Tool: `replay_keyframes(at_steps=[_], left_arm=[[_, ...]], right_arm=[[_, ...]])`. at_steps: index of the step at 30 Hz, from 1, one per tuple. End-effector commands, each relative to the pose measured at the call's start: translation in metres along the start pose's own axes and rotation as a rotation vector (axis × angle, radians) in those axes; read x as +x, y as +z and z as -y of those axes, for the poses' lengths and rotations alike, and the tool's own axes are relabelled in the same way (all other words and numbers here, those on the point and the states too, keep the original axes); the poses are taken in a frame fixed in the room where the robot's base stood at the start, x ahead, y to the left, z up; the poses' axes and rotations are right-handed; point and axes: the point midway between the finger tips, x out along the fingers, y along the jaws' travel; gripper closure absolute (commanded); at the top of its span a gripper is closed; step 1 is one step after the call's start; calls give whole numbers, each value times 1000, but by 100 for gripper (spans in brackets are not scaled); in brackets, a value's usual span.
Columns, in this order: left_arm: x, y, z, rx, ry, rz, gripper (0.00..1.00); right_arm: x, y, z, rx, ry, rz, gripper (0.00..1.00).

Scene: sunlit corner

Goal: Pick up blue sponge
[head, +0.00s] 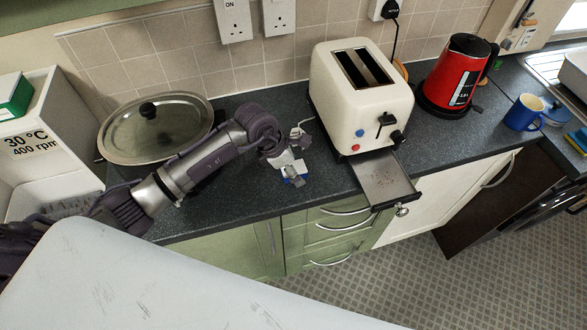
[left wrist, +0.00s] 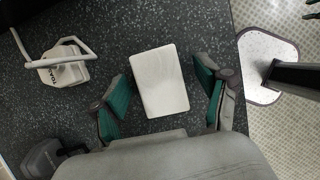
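A small block with a white top and some blue on its lower side (head: 292,172) lies on the dark worktop, left of the toaster; it may be the sponge. In the left wrist view its flat white top (left wrist: 159,81) shows as a rectangle. My left gripper (head: 283,160) is over it and partly hides it in the head view. In the left wrist view my left gripper (left wrist: 167,98) is open, with one green-padded finger on each side of the block and a gap on both sides.
A cream toaster (head: 360,95) with its crumb tray (head: 384,180) pulled out stands to the right. A lidded pan (head: 155,130), red kettle (head: 456,75), blue mug (head: 523,113) and blue item (head: 580,137) are also there.

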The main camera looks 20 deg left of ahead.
Motion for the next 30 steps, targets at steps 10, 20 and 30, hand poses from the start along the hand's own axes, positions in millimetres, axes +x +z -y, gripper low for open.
replay_keyframes(at_steps=[10, 20, 30], left_arm=[[0, 0, 0, 0, 0, 0, 73], [-3, 1, 0, 0, 1, 1, 77], [-37, 27, 5, 6, 1, 6, 77]], right_arm=[[0, 2, -1, -1, 1, 3, 55], [2, 4, -3, -2, 3, 5, 55], [27, 6, -3, -2, 4, 6, 55]])
